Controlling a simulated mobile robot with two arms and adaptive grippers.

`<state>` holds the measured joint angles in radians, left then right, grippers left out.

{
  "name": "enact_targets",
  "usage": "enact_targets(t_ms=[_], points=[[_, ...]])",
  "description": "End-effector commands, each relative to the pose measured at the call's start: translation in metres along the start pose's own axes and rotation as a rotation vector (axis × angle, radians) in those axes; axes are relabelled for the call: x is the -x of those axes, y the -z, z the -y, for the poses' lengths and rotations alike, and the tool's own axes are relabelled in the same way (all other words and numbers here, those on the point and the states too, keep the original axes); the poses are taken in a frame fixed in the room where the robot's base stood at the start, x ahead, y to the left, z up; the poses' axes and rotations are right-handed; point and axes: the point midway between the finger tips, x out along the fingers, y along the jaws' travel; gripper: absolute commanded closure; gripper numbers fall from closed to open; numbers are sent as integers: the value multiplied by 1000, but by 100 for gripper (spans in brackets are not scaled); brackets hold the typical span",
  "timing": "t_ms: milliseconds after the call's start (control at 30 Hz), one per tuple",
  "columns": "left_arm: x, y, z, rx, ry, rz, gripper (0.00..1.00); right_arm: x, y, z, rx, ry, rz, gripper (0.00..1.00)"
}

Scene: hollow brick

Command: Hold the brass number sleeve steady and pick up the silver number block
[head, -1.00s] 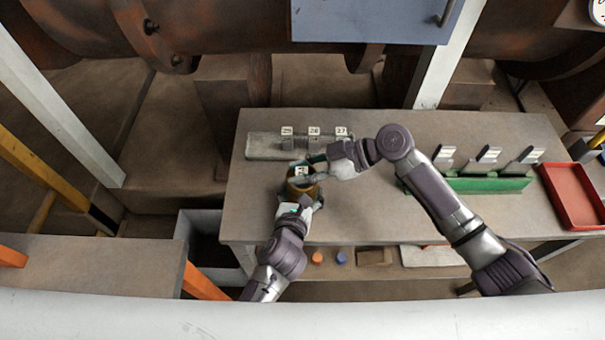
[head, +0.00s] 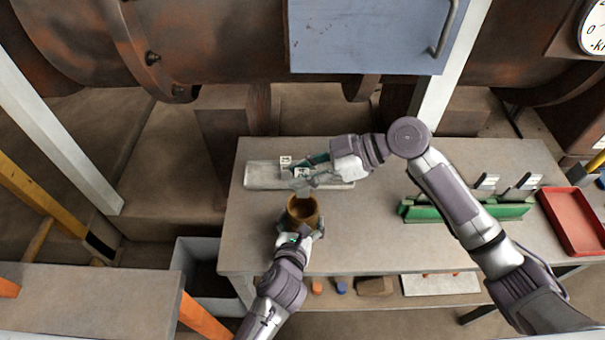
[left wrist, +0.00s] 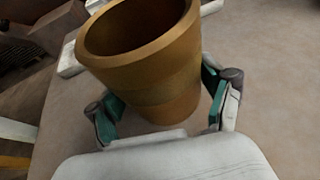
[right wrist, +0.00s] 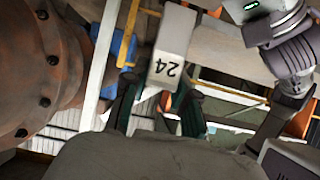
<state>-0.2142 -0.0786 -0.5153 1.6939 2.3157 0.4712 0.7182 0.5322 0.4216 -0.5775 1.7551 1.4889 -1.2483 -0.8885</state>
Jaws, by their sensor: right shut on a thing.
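The brass number sleeve (head: 302,209) stands on the table, its open top empty as far as I can see; it also fills the upper left wrist view (left wrist: 150,75). My left gripper (head: 302,232) has its fingers on opposite sides of the sleeve's lower part, against its wall. My right gripper (head: 308,178) is shut on the silver number block (right wrist: 170,60), which reads 24 in the right wrist view. In the head view the block is above and just beyond the sleeve, clear of it, with its white label (head: 301,172) showing.
A pale rack (head: 262,177) behind the sleeve carries another labelled block (head: 285,160); my right gripper hides part of it. A green rack (head: 513,211) with upright tagged pieces and a red tray (head: 573,220) are at the right. The front middle of the table (head: 370,240) is clear.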

Motion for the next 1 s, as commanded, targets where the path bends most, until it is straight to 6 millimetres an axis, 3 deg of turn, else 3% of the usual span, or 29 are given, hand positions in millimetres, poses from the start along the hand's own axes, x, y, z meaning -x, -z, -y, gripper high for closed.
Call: enact_targets(t_ms=[100,533,1000], points=[[0,0,0,0,0,0,0,0,0,0,0,0,-1,100],[8,1,0,-1,1,-1,0,0,0,0,0,0,-1,100],[99,1,0,0,1,-2,0,0,0,0,1,0,-1,100]])
